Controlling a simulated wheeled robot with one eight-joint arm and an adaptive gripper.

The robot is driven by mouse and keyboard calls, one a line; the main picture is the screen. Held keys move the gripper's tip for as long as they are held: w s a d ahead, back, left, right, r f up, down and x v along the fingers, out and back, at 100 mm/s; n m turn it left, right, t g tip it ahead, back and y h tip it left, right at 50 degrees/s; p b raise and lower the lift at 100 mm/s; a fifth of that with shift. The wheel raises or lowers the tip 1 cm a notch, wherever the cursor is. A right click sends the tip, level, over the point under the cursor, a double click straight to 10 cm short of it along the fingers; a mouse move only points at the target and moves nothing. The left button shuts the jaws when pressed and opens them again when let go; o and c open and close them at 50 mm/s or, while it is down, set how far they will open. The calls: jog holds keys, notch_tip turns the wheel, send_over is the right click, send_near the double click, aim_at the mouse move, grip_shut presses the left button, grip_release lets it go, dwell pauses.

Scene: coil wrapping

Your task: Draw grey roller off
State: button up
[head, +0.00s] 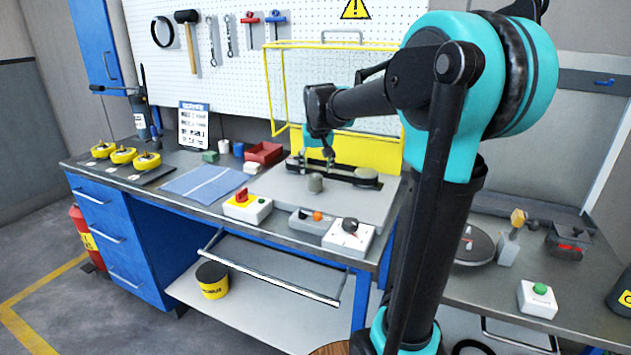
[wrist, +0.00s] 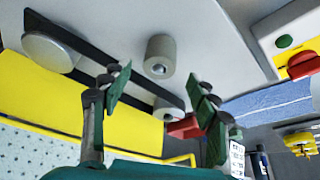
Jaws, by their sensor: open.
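The grey roller (head: 316,183) is a short cylinder standing on the light grey plate (head: 285,200) of the bench machine, in front of the dark belt (head: 350,174). In the wrist view the roller (wrist: 160,50) shows beside the belt (wrist: 85,45), with a hole in its end. The belt runs between a large pale disc (wrist: 48,52) and a smaller roller (wrist: 168,108). My gripper (wrist: 160,88) is open and empty, its green fingers spread apart, with the grey roller beyond the fingertips. In the head view my gripper (head: 328,152) is above and behind the roller.
A yellow guard frame (head: 272,85) and yellow panel (head: 368,149) stand behind the belt. A red-switch box (head: 247,207) and a dial box (head: 348,236) sit along the front. A red bin (head: 263,152) and blue cloth (head: 203,181) lie left.

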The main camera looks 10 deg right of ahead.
aim_at(316, 177)
jog(key=x, duration=0.7)
jog(key=shift+f, duration=0.1)
jog(key=c, duration=1.4)
